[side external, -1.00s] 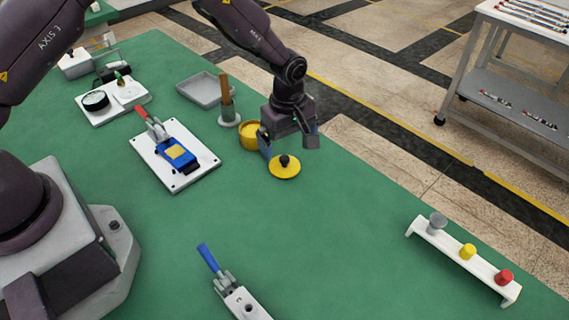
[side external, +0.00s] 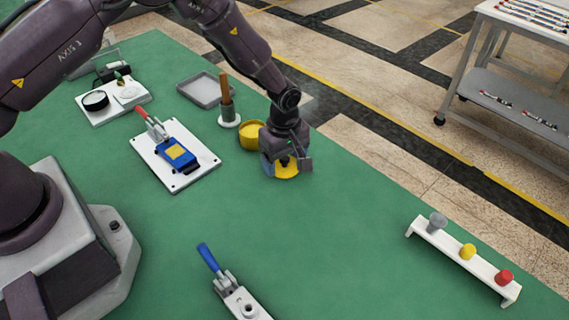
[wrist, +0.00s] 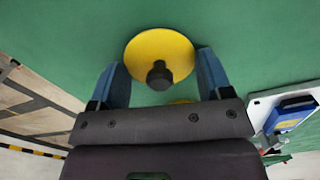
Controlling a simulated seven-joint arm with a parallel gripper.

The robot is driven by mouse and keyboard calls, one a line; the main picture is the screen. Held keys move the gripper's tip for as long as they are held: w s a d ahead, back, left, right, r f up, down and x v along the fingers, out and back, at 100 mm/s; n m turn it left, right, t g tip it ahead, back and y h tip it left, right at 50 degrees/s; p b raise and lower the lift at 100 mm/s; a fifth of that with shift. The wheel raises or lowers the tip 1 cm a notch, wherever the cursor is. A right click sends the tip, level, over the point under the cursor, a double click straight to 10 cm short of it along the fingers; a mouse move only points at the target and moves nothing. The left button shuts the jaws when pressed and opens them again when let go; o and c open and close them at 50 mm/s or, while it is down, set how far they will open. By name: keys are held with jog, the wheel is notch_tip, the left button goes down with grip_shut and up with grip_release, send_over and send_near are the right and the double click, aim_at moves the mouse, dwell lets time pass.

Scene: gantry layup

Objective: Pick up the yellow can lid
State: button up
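The yellow can lid (side external: 287,172) lies flat on the green table, a round disc with a black knob in its middle. In the wrist view the lid (wrist: 142,49) and its knob (wrist: 159,75) show between and just beyond my fingertips. My gripper (side external: 286,168) is low over the lid. In the wrist view my gripper (wrist: 160,70) is open, with a blue finger on each side of the knob and gaps between. The yellow can (side external: 250,136) stands open just behind and left of the lid. Whether the fingertips touch the lid cannot be told.
A brown-handled tool on a white base (side external: 228,110) stands behind the can, with a grey tray (side external: 201,90) beyond. A white plate with a toggle clamp (side external: 174,155) is left. A rack of coloured knobs (side external: 465,258) is far right. The table's middle front is clear.

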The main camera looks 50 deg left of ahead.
jog(key=shift+r, duration=0.15)
jog(key=shift+r, duration=0.25)
notch_tip(320, 180, up, 2)
jog(key=shift+r, duration=0.2)
jog(key=s+a+r, duration=0.3)
jog(key=s+r, duration=0.7)
jog(key=s, duration=0.4)
jog(key=w+a+f+n, duration=0.1)
jog(key=w+a, duration=0.1)
jog(key=w, duration=0.2)
jog(key=w+a+f+n, duration=0.1)
jog(key=w+a+n, duration=0.1)
jog(key=w, duration=0.3)
jog(key=w+a+n, duration=0.1)
jog(key=w+a, duration=0.3)
jog(key=w, duration=0.1)
jog(key=shift+w+a+f+n, duration=0.2)
jog(key=shift+w+f+n, duration=0.05)
jog(key=shift+f+n, duration=0.15)
jog(key=shift+f, duration=2.8)
